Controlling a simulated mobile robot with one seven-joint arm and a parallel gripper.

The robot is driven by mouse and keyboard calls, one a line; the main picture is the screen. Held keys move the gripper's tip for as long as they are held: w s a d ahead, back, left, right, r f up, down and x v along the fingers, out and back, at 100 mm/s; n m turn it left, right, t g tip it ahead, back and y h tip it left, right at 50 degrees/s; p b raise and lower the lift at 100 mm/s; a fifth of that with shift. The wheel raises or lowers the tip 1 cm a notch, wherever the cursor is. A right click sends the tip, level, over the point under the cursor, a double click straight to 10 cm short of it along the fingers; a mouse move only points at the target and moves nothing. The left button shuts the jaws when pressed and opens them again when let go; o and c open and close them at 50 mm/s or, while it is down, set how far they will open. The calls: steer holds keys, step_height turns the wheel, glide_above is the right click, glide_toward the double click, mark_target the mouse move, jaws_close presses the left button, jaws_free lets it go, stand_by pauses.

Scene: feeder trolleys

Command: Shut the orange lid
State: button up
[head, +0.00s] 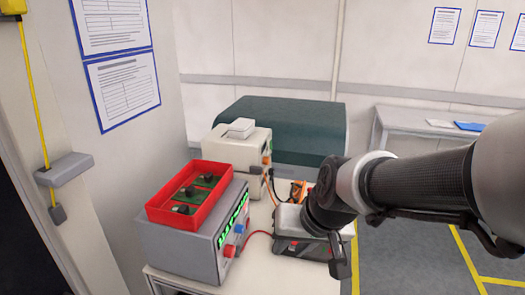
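An orange piece (298,190), which may be the orange lid, stands up at the back of a grey-and-dark case (287,217) on the bench. My arm hides part of it, so its hinge and exact angle cannot be made out. My gripper (340,262) hangs at the right end of the case, in front of the orange piece and lower in the picture. Only a dark finger-like part of it shows, and I see nothing held. Whether it touches the case cannot be told.
A red tray (163,213) with green boards sits on a grey instrument (205,245) at left. A beige instrument (225,150) stands behind, near a dark green box (285,125). Cables run between them. Open floor (400,260) lies to the right; a side table (425,127) stands at the wall.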

steer(key=w+d+f+t+h, duration=0.1)
steer(key=w+f+h, duration=0.1)
steer(key=f, duration=0.4)
steer(key=w+d+f+h, duration=0.1)
steer(key=w+f+h, duration=0.1)
steer(key=w+f, duration=0.3)
steer(key=w+d+f+t+h, duration=0.1)
steer(key=w+f, duration=0.3)
steer(key=f, duration=0.5)
steer(key=shift+w+f+n+t+h, duration=0.1)
steer(key=shift+w+n+t+h, duration=0.15)
steer(key=shift+h, duration=0.55)
steer(key=w+t, duration=0.1)
steer(key=w+d+r+n+t+h, duration=0.1)
steer(key=w+r+n+t+h, duration=0.1)
steer(key=shift+w+d+t, duration=0.25)
steer(key=shift+d, duration=0.05)
steer(key=w+a+r+n+t, duration=0.4)
steer(key=r+n+t, duration=0.1)
steer(key=r+t, duration=0.15)
steer(key=p, duration=0.3)
glide_toward(294, 184)
steer(key=shift+y, duration=0.3)
steer(key=x, duration=0.7)
steer(key=shift+w+d+f, duration=0.1)
steer(key=shift+w+d, duration=0.1)
steer(key=shift+w, duration=0.15)
